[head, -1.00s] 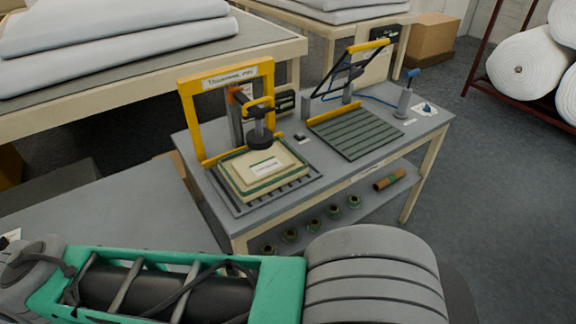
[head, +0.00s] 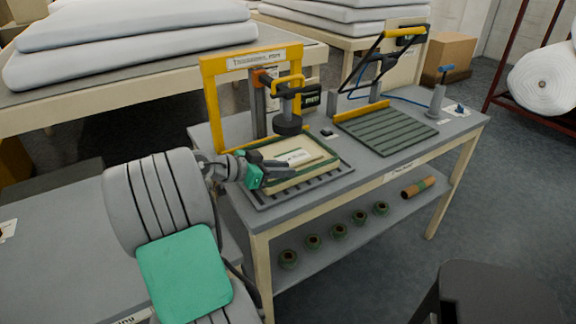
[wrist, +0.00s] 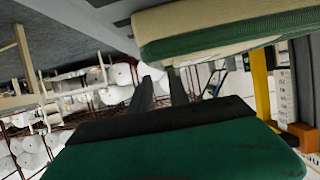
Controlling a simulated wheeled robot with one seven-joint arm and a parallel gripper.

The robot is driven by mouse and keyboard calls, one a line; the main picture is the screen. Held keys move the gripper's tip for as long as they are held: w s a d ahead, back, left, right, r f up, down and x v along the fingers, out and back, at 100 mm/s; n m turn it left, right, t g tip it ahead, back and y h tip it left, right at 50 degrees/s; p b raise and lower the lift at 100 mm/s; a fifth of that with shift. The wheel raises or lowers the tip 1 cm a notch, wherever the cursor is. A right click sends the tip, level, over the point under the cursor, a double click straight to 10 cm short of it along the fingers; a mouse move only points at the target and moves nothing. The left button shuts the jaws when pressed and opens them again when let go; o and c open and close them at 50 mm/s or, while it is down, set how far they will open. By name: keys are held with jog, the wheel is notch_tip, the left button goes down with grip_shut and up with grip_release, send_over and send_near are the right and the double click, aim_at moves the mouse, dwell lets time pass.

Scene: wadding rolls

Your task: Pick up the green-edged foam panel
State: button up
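The green-edged foam panel (head: 322,157) is a cream slab with a green side band and a white label on top. It lies flat on the slatted bed of the yellow-framed press, below the dark round press foot (head: 287,124). My gripper (head: 288,169) is at the panel's left front side in the head view and covers part of that edge. In the wrist view the panel (wrist: 225,28) fills the upper right, close to the fingertips. My gripper's two dark fingers (wrist: 160,74) stand apart with an empty gap between them. Contact with the panel cannot be told.
The yellow press frame (head: 208,100) stands behind the panel. A second yellow-handled device with a green slatted bed (head: 385,131) is to its right. Several green-ringed rolls (head: 340,231) and a brown tube (head: 418,187) lie on the lower shelf. The bench's front right top is mostly clear.

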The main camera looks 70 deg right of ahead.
aim_at(305, 169)
jog(key=x, duration=0.5)
jog(key=shift+s+d, duration=0.1)
jog(key=shift+s, duration=0.2)
jog(key=shift+c, duration=0.2)
grip_shut()
